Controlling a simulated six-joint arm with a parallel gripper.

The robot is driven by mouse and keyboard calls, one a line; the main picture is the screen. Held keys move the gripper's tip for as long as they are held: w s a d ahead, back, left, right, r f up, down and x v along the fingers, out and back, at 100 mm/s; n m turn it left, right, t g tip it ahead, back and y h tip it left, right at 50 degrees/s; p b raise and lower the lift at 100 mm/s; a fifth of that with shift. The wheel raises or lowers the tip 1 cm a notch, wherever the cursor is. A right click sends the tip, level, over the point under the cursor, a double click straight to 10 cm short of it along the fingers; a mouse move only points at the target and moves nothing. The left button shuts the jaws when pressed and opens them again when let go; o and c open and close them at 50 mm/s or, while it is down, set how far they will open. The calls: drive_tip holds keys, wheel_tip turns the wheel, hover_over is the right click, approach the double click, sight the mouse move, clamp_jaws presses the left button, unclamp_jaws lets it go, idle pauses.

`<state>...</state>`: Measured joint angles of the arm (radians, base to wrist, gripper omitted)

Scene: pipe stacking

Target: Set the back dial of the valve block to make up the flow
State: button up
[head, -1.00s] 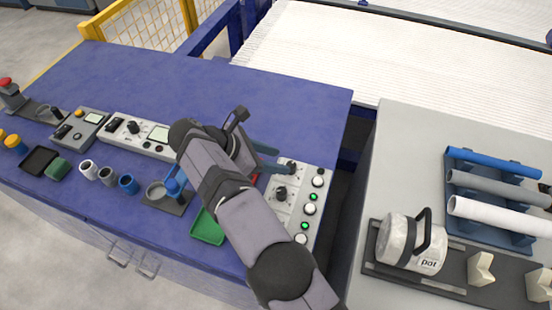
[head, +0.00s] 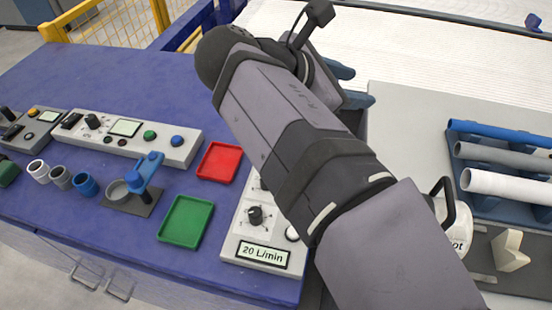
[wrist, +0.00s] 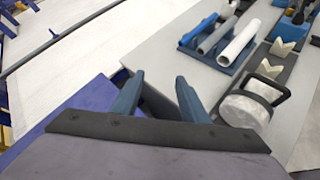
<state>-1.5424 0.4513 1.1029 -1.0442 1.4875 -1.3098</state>
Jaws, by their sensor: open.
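The valve block (head: 240,235) is a white box at the front right of the blue bench in the head view. Its display (head: 263,255) reads 20 L/min. A black front dial (head: 255,215) shows on its top.
A red tray (head: 219,162) and a green tray (head: 186,221) lie left of the block. A white control box (head: 170,145) stands further left. A grey table with a pipe rack (wrist: 205,50) and a white pot (wrist: 245,110) stands to the right.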

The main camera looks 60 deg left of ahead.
drive_tip(key=w+d+r+n+t+y+b, duration=0.2)
drive_tip(key=w+d+t, duration=0.1)
drive_tip(key=s+a+f+n+g+y, duration=0.2)
drive_tip(key=s+f+n+y, duration=0.1)
drive_tip(key=f+n, duration=0.2)
drive_tip(key=s+a+f+n+g+y, duration=0.2)
drive_tip(key=s+f+n+y, duration=0.1)
drive_tip(key=f, duration=0.3)
drive_tip(key=s+a+f+n+g+y, duration=0.2)
drive_tip(key=s+f+n+g+y, duration=0.1)
drive_tip(key=s+f+n, duration=0.2)
drive_tip(key=shift+f+n+y, duration=0.4)
drive_tip(key=shift+f+n, duration=0.2)
drive_tip(key=shift+n, duration=0.2)
drive_tip(key=s+f+g, duration=0.1)
drive_tip(key=s+a+f+g, duration=0.1)
drive_tip(key=s, duration=0.1)
drive_tip(key=shift+s, duration=0.1)
drive_tip(key=shift+s+f+g, duration=0.2)
drive_tip(key=shift+f+g, duration=0.1)
drive_tip(key=shift+m, duration=0.3)
drive_tip(key=shift+x, duration=3.7)
